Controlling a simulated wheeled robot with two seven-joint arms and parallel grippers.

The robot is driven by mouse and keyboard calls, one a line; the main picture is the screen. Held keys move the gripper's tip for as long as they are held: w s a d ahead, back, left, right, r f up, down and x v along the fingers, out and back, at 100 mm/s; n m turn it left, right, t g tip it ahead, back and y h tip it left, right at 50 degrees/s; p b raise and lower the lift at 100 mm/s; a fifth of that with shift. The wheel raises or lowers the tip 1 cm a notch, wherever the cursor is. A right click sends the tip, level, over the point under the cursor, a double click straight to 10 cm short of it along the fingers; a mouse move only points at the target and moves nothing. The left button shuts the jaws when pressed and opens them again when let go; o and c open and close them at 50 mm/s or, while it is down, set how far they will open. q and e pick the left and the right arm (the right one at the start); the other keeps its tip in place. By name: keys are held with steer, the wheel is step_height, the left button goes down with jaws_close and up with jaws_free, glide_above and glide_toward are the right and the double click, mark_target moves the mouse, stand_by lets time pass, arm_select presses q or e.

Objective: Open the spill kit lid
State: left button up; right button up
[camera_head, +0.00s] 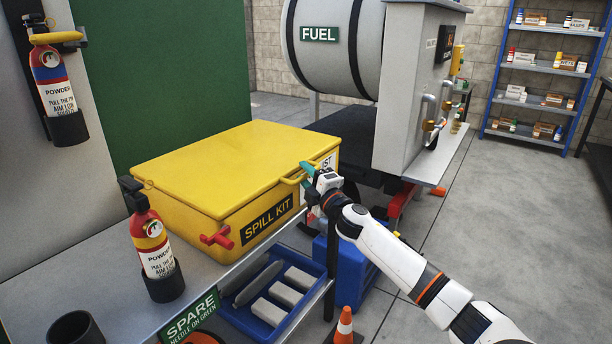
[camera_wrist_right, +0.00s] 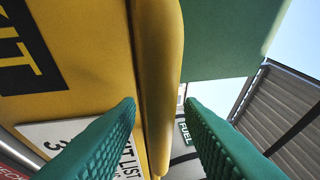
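The yellow spill kit (camera_head: 262,218) stands on the grey bench with its lid (camera_head: 235,160) shut and flat. A red latch (camera_head: 217,237) is on its front face; I cannot tell whether it is fastened. A yellow handle (camera_head: 291,180) sticks out at the lid's front edge, near the right corner. My right gripper (camera_head: 307,172) is at this handle. In the right wrist view the handle (camera_wrist_right: 160,60) runs between the two green fingers (camera_wrist_right: 161,102), which are apart; I cannot tell whether either one touches it. My left gripper is out of view.
A powder extinguisher (camera_head: 153,247) stands on the bench left of the kit; another extinguisher (camera_head: 56,85) hangs on the wall. A fuel tank (camera_head: 330,60) and grey cabinet (camera_head: 412,100) are behind. A blue tray (camera_head: 262,300) and orange cone (camera_head: 344,328) are low in front.

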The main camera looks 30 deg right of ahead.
jaws_close()
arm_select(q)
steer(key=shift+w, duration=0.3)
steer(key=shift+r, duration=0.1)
